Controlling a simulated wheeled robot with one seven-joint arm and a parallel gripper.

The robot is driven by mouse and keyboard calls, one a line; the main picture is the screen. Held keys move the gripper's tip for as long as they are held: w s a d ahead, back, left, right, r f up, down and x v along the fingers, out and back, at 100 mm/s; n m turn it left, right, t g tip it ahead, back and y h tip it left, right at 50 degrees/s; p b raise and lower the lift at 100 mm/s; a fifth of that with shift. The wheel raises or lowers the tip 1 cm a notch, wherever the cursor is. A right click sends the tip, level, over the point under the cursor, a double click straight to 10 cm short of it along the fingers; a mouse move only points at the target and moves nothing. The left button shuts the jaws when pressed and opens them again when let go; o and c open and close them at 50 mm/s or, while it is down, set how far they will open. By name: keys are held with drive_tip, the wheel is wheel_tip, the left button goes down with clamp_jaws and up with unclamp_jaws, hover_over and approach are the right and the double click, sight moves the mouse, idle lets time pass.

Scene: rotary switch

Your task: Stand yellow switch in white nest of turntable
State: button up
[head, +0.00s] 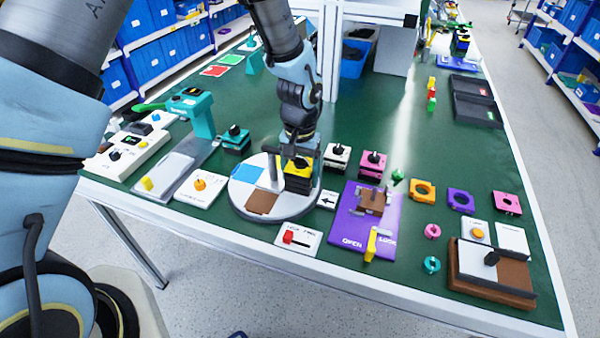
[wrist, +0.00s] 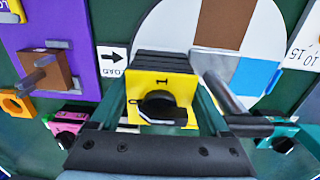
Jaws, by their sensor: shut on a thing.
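The yellow switch (head: 298,168), with a black knob and the number 1, is held between the fingers of my gripper (head: 301,158). In the wrist view the yellow switch (wrist: 147,86) fills the space between the fingers of my gripper (wrist: 163,98). The white round turntable (head: 250,208) lies below and around it; it also shows in the wrist view (wrist: 180,38). The turntable carries a blue patch, a brown patch and a grey post. The switch is over its right part; I cannot tell whether it touches. The white nest is not distinct and seems hidden by the switch and gripper.
A white switch (head: 337,156) and a pink switch (head: 372,164) stand close to the right. A teal switch (head: 236,139) stands behind left. A purple panel (head: 352,215) with a brown block is at the right. An arrow card (head: 327,200) lies beside the turntable.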

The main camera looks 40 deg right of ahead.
drive_tip(key=shift+f, duration=0.25)
drive_tip(key=o, duration=1.1)
wheel_tip(320, 180, up, 11)
drive_tip(key=b, duration=0.2)
drive_tip(key=shift+b, duration=0.4)
drive_tip(key=w+a+r+n, duration=0.25)
drive_tip(key=w+a, duration=0.35)
drive_tip(key=a, duration=0.5)
drive_tip(key=w+a+r+n, duration=0.1)
drive_tip(key=w+a+n, duration=0.2)
drive_tip(key=w+a, duration=0.55)
drive_tip(key=s+a+n, duration=0.2)
drive_tip(key=a, duration=0.8)
drive_tip(key=s+a+n+t, duration=0.1)
drive_tip(key=s+a+n, duration=0.1)
drive_tip(key=a, duration=0.9)
drive_tip(key=shift+s+r+n+t, duration=0.2)
drive_tip(key=shift+s+n+t, duration=0.15)
drive_tip(key=shift+s, duration=0.2)
